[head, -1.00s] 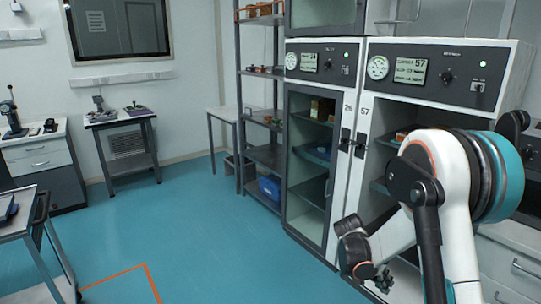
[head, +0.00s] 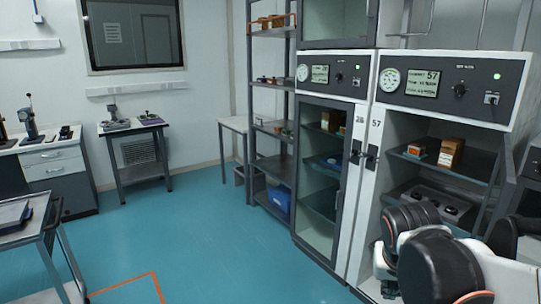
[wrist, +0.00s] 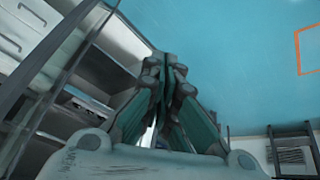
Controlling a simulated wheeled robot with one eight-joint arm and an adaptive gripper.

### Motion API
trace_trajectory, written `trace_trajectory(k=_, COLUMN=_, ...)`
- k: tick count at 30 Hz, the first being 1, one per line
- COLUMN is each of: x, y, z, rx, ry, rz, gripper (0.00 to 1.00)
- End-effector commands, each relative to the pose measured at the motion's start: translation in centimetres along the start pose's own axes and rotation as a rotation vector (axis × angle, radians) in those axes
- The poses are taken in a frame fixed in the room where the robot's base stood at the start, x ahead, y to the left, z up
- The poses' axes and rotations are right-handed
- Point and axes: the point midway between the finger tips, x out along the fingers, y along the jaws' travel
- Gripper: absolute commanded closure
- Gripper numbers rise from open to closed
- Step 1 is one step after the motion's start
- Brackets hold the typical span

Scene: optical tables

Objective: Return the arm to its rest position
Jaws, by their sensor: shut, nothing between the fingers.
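My gripper (wrist: 166,68) shows in the wrist view with its two fingers drawn together and nothing between them. Blue floor lies beyond the fingertips. In the head view my arm is folded low at the bottom right, in front of the lower part of cabinet 57 (head: 455,97). The arm's links hide most of the gripper there, and the frame's bottom edge cuts the arm off.
Cabinet 57's open interior holds an orange box (head: 415,150) and a brown box (head: 451,153). Cabinet 26 (head: 333,75) and a grey shelf rack (head: 286,165) stand left of it. A cart (head: 42,226) is at the left. The blue floor (head: 200,235) between is clear.

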Motion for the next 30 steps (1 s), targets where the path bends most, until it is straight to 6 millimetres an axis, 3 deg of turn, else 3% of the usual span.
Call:
trace_trajectory(k=6, x=-3.5, y=-0.9, z=3.9, rx=-0.089, ry=0.069, rz=-0.099, gripper=1.0)
trace_trajectory(k=15, x=-6.2, y=-1.9, z=8.4, rx=-0.19, ry=0.17, rz=-0.204, gripper=1.0)
trace_trajectory(k=21, x=-6.7, y=-2.3, z=9.7, rx=-0.218, ry=0.203, rz=-0.232, gripper=1.0)
trace_trajectory(k=30, x=-6.8, y=-2.3, z=9.8, rx=-0.221, ry=0.208, rz=-0.235, gripper=1.0)
